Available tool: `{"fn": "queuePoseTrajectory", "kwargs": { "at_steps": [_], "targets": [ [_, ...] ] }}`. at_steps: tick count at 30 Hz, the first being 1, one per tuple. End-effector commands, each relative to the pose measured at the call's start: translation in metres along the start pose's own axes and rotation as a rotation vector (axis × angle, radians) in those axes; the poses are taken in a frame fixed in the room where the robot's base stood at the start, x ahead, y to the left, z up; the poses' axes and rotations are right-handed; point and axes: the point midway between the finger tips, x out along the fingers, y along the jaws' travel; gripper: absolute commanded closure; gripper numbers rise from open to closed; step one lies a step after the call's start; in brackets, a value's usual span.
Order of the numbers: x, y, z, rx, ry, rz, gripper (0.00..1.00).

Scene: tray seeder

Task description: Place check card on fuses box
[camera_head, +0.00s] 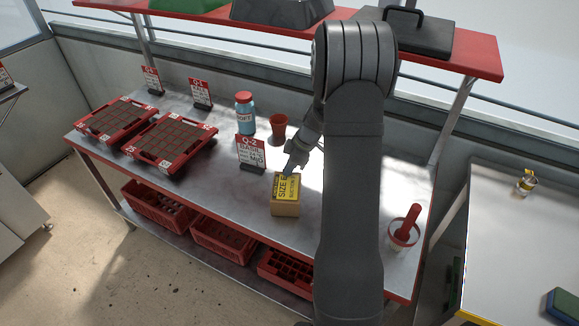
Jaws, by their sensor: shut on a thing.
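The fuses box (285,209), a small tan-yellow carton, stands on the metal bench near its front edge, left of my arm. A yellow face with black print reading "SIZE" (285,188) shows over the box; I take it for the check card, but cannot clearly tell it from a box label. My gripper (291,170) points down at the upper edge of this yellow face. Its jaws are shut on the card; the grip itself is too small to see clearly. I cannot tell whether the card rests on the box.
A Q-2 sign (250,153) stands close left of my gripper. A red cup (278,128) and a blue bottle (245,114) stand behind. Two red seed trays (168,163) fill the left side. A white pot with a red tool (403,236) stands right of my arm.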

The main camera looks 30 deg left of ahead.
Motion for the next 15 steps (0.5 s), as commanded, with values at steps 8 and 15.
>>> {"fn": "queuePoseTrajectory", "kwargs": {
  "at_steps": [8,15],
  "targets": [
    [0.0011,-0.0001,0.0005,0.000,0.000,0.000,0.68],
    [-0.0029,0.0000,-0.0011,0.000,0.000,0.000,0.68]
  ]
}}
